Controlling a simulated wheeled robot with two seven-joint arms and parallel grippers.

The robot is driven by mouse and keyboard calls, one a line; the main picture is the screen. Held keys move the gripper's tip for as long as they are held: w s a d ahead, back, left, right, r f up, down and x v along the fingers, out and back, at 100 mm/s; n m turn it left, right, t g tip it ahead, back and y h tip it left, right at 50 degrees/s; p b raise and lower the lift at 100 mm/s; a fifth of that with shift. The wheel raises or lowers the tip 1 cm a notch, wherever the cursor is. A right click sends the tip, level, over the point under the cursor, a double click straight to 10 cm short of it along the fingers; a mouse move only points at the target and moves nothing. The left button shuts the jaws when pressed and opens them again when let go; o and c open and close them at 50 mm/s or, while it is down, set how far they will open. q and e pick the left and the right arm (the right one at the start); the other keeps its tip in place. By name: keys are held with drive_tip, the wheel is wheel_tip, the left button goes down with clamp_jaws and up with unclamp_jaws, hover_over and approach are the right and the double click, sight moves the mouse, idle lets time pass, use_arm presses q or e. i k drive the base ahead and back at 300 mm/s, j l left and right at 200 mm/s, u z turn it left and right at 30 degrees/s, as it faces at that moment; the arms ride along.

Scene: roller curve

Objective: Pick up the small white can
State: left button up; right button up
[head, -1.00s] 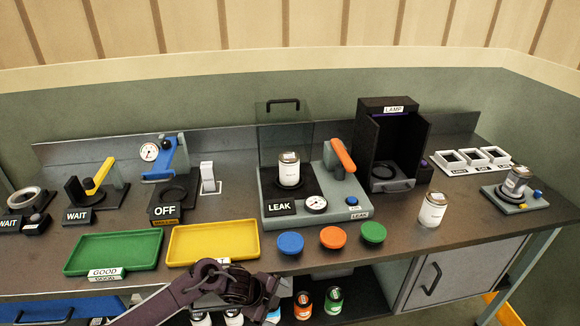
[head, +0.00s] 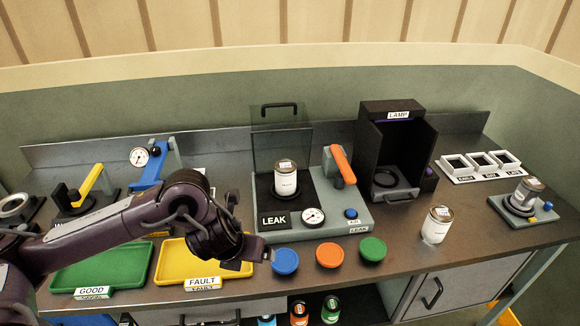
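A small white can (head: 437,226) with a metal lid stands upright on the open bench, right of the green button. Another white can (head: 287,181) stands upright in the LEAK station. A third can (head: 525,194) sits tilted on a round holder at the far right. My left gripper (head: 265,250) hangs over the front right corner of the yellow tray, beside the blue button. It is well to the left of the bench can and apart from all three cans. Its fingers are small and dark, so I cannot tell their opening. My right gripper is out of view.
Blue (head: 286,261), orange (head: 329,255) and green (head: 373,249) buttons line the bench front. The LEAK station (head: 345,213) has a clear raised shield and orange lever. The dark LAMP box (head: 421,145) stands behind the bench can. The yellow FAULT tray (head: 178,262) is under my arm.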

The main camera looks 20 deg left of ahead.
sight(285, 169)
drive_tip(key=i+j, duration=0.15)
drive_tip(key=i, duration=0.4)
drive_tip(key=i+j, duration=0.1)
drive_tip(key=i, duration=0.5)
